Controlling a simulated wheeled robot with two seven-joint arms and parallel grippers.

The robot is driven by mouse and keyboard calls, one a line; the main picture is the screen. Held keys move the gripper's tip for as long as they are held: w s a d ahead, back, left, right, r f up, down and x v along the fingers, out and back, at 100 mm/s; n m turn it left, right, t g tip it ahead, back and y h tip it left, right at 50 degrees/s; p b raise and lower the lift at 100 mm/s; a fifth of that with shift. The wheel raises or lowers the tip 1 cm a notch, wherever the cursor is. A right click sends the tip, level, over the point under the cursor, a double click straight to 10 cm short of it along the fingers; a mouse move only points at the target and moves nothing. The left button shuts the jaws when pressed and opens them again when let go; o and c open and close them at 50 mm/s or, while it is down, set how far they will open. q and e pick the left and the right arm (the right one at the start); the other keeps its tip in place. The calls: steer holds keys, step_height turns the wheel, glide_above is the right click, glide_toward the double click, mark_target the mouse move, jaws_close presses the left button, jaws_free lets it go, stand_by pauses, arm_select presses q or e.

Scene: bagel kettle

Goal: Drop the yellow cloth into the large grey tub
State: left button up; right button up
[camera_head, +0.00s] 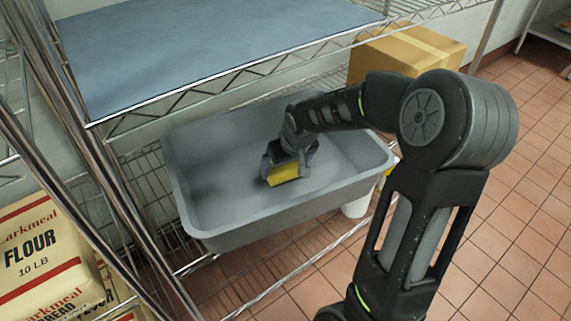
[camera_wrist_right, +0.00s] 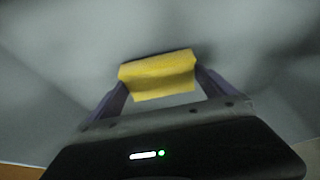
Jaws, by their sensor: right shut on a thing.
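The large grey tub (camera_head: 215,232) sits on a wire shelf in the middle of the head view. My right gripper (camera_head: 287,176) reaches down inside the tub's rim, shut on the yellow cloth (camera_head: 284,174). The cloth also shows in the right wrist view (camera_wrist_right: 158,77), pinched between the two fingertips (camera_wrist_right: 160,80), with the grey tub surface behind it. I cannot tell whether the cloth touches the tub floor. My left gripper is not in view.
A blue-grey upper shelf (camera_head: 200,45) hangs above and behind the tub. A cardboard box (camera_head: 415,50) stands behind right. Flour bags (camera_head: 40,255) are at the lower left, beyond metal posts (camera_head: 100,165). A white container (camera_head: 356,207) is by the tub's right front. Tiled floor (camera_head: 510,225) lies open at right.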

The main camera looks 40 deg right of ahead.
steer(key=o, duration=0.9)
steer(key=shift+o, duration=0.2)
steer(key=shift+r+p, duration=0.55)
steer(key=shift+r, duration=0.05)
steer(key=p+v, duration=0.2)
steer(key=v, duration=1)
steer(key=shift+p, duration=0.3)
